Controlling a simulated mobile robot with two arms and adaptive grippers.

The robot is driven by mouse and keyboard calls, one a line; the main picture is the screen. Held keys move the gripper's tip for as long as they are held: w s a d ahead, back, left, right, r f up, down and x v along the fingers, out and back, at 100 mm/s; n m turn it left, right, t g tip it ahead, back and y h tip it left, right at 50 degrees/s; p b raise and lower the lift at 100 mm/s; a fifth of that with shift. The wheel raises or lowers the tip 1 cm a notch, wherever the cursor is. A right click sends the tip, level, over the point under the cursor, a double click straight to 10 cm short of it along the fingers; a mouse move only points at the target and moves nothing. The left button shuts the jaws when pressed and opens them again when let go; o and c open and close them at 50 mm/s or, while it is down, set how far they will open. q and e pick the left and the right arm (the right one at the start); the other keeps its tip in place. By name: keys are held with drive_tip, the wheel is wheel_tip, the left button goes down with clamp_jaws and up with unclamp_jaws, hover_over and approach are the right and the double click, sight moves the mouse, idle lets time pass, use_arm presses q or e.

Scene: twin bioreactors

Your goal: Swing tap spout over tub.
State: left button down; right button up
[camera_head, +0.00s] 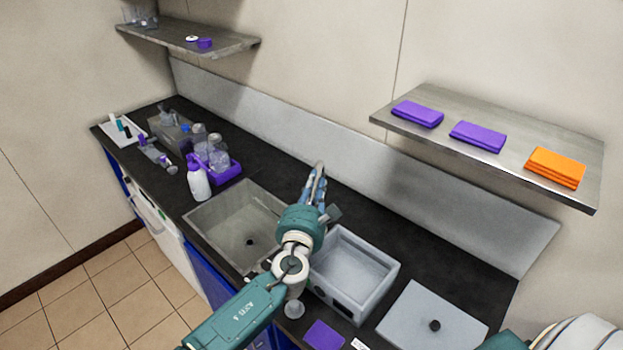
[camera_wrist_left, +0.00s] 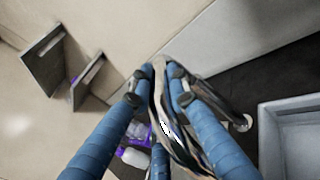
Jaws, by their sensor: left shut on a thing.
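The grey tub (camera_head: 388,277) stands on the dark worktop to the right of the steel sink (camera_head: 215,215). The silver tap (camera_head: 319,168) rises behind them, near the gap between sink and tub. My left gripper (camera_head: 314,190) is at the tap, and its blue fingers are shut on the tap spout. In the left wrist view the fingers (camera_wrist_left: 160,78) close around the shiny curved spout (camera_wrist_left: 165,120), and the tub (camera_wrist_left: 268,120) shows at the right edge. The spout's outlet is hidden behind my gripper and arm. My right gripper is not in view.
A white spray bottle (camera_head: 198,181) and a purple rack (camera_head: 228,172) of bottles stand left of the sink. A grey lid (camera_head: 405,315) with a black knob lies right of the tub. A wall shelf (camera_head: 420,128) with folded cloths hangs at upper right.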

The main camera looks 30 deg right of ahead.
sight(310, 202)
use_arm(q)
drive_tip(key=shift+d+r, duration=0.1)
drive_tip(key=shift+r, duration=0.05)
drive_tip(key=c, duration=1.6)
unclamp_jaws()
drive_tip(key=shift+c, duration=0.2)
drive_tip(key=shift+s, duration=0.1)
drive_tip(key=v, duration=1.2)
